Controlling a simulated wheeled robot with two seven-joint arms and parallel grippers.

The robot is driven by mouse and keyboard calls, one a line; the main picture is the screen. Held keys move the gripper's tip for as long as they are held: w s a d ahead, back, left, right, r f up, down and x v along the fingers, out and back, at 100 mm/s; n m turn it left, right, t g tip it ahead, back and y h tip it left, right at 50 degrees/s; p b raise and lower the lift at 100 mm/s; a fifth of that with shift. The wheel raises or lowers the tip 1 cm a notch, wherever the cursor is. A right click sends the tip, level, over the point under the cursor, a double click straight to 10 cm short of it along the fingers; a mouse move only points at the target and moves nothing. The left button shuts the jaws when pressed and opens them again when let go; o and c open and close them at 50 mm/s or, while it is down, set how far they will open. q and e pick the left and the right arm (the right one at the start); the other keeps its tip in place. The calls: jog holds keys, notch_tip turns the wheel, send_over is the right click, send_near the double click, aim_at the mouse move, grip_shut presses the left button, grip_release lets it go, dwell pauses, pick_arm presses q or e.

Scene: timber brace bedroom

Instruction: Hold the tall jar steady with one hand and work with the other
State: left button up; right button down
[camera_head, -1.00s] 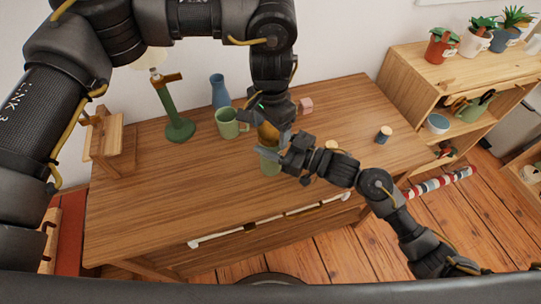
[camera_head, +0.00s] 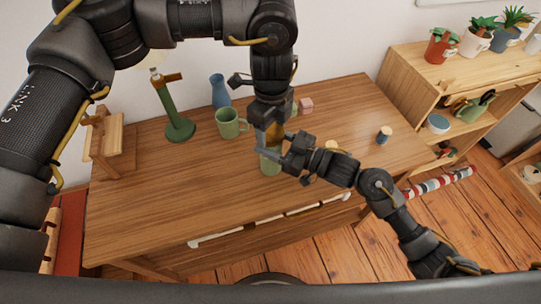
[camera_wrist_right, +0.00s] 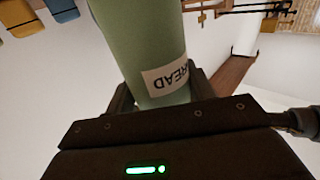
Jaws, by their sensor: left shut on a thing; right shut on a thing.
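The tall jar (camera_head: 270,168) is pale green and stands upright on the desk. In the right wrist view the jar (camera_wrist_right: 143,45) fills the upper middle, with a white label whose visible letters read "READ", upside down. My right gripper (camera_head: 276,155) comes from the right and is shut on the jar's body. My left gripper (camera_head: 271,132) points down from above and is shut on the jar's tan lid (camera_head: 274,134) at the top. The fingers hide much of the lid, so I cannot tell whether it is seated or loose.
A green mug (camera_head: 230,123), a blue vase (camera_head: 220,91) and a green lamp (camera_head: 179,126) stand left of the jar. A pink block (camera_head: 306,104) is behind it and a small dark-sided container (camera_head: 384,135) is to the right. The desk's (camera_head: 165,195) front left is clear.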

pick_arm(q)
jog(key=m, duration=0.7)
jog(key=shift+m, duration=0.3)
jog(key=m, duration=1.4)
jog(key=shift+m, duration=0.4)
jog(key=m, duration=0.6)
jog(key=shift+s+d+f, duration=0.1)
jog(key=o, duration=1.2)
notch_tip(320, 180, up, 12)
jog(key=shift+r, duration=0.1)
